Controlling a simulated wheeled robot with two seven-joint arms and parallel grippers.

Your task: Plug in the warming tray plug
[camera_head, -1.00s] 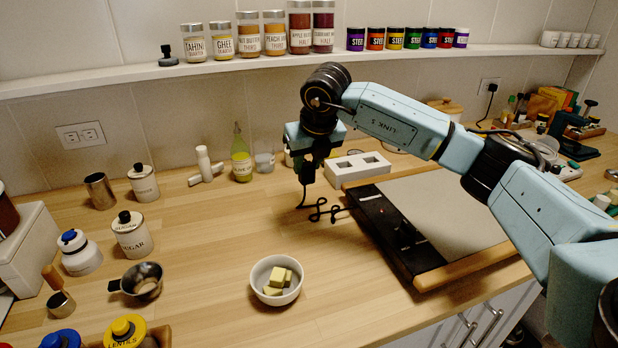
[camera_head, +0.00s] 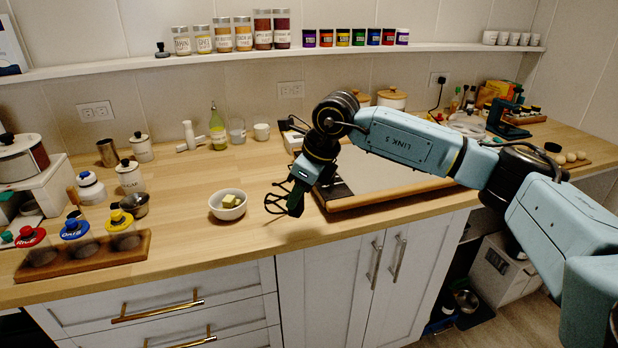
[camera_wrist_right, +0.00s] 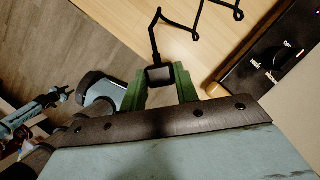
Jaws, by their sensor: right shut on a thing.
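My right gripper (camera_head: 296,200) is over the counter's front edge, left of the warming tray (camera_head: 390,172). It is shut on the small dark plug (camera_wrist_right: 160,74), which sits between its green fingers in the wrist view. The plug's black cord (camera_wrist_right: 198,20) zigzags away over the counter; in the head view it shows as loops (camera_head: 274,200) beside the gripper. The tray has a pale top, a wooden front edge and a dark control panel (camera_wrist_right: 270,65). Wall outlets are at the left (camera_head: 95,111) and centre (camera_head: 290,90).
A white bowl with yellow cubes (camera_head: 228,205) stands left of the gripper. A wooden rack of lidded jars (camera_head: 90,260) is at the front left. A right outlet (camera_head: 438,78) has a black plug in it. Bare counter (camera_head: 180,185) lies left of the bowl.

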